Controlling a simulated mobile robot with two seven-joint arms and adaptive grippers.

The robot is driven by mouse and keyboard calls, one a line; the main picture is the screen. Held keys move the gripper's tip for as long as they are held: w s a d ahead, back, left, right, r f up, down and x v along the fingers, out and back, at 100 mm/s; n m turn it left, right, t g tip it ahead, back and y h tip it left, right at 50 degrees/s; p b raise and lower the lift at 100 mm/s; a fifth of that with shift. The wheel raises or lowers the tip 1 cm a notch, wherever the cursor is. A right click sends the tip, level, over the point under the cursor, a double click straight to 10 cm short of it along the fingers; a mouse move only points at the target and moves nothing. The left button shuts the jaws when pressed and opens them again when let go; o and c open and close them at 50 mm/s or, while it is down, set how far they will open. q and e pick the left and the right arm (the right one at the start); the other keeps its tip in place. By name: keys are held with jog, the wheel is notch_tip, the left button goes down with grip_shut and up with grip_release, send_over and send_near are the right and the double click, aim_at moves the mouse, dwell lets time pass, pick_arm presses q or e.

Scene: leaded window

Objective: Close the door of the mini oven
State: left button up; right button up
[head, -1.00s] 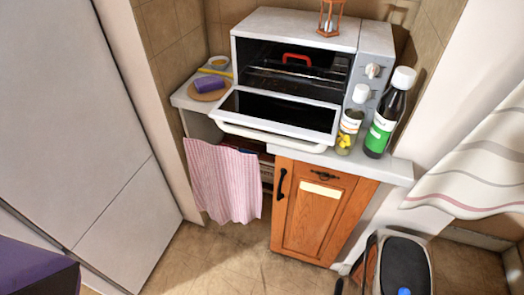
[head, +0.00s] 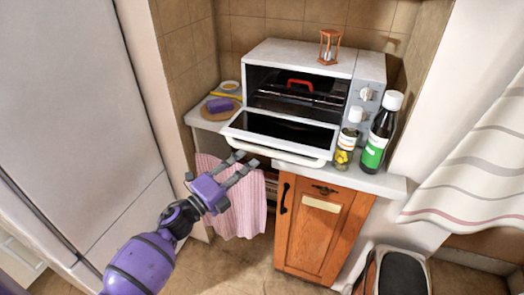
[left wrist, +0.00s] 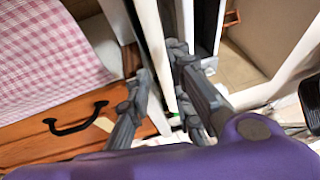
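The mini oven (head: 300,57) is white with a dark interior and stands on the counter. Its door (head: 280,130) is folded down, open, reaching toward me, with a white handle bar (head: 275,152) along its front edge. My left gripper (head: 246,158) is at the left front of the door, near the handle's left end, with its two fingers apart. In the left wrist view, the fingers (left wrist: 163,100) are spread with a white edge (left wrist: 152,45) running between them; I cannot tell whether they touch it. My right gripper is not in view.
A purple sponge (head: 220,104) lies left. A pink towel (head: 240,205) hangs below, beside a wooden cabinet (head: 322,230). An hourglass (head: 328,47) stands on the oven.

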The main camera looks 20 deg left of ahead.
aim_at(262, 149)
pick_arm(q)
jog(key=p+x, duration=0.1)
jog(key=x, duration=0.6)
jog(key=shift+w+d, duration=0.15)
jog(key=shift+w, duration=0.1)
grip_shut()
